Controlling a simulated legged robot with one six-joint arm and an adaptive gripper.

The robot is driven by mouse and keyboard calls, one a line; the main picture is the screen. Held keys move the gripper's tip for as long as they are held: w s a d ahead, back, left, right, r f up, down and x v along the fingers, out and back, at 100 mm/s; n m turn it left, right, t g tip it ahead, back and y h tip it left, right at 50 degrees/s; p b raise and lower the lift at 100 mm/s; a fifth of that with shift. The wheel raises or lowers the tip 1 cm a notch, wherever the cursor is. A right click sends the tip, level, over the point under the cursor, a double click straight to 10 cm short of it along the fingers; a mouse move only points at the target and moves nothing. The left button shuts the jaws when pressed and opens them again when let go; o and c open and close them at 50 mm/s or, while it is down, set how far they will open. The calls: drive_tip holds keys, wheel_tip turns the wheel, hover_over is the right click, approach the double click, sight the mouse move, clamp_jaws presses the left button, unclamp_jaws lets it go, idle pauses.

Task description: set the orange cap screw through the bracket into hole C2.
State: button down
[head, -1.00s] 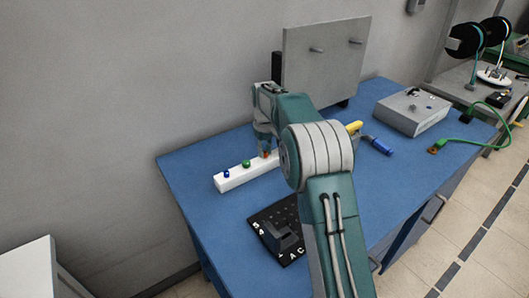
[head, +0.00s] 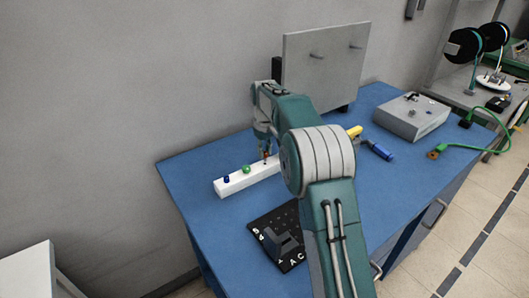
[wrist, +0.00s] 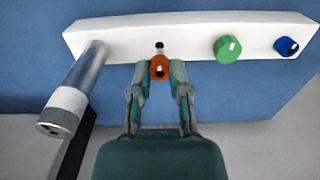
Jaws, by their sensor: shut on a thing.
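My gripper (wrist: 160,72) is shut on the orange cap screw (wrist: 159,68), seen in the wrist view between the fingertips. In the head view the orange screw (head: 265,156) shows just under my gripper (head: 265,151), close above the white rack. The bracket (head: 283,243) is a dark angular piece on the black lettered plate (head: 263,224) at the table's front. My arm hides part of that plate. I cannot make out hole C2.
The white rack (wrist: 112,42) holds a green screw (wrist: 228,49) and a blue screw (wrist: 287,46). A dark hole (wrist: 159,45) shows beside the orange screw. A grey cylinder (wrist: 75,90) stands at left. A grey panel (head: 322,65), grey box (head: 410,114) and blue-handled tool (head: 377,148) occupy the blue table (head: 195,160).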

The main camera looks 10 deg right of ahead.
sight(265, 152)
drive_tip(key=shift+r, duration=1.7)
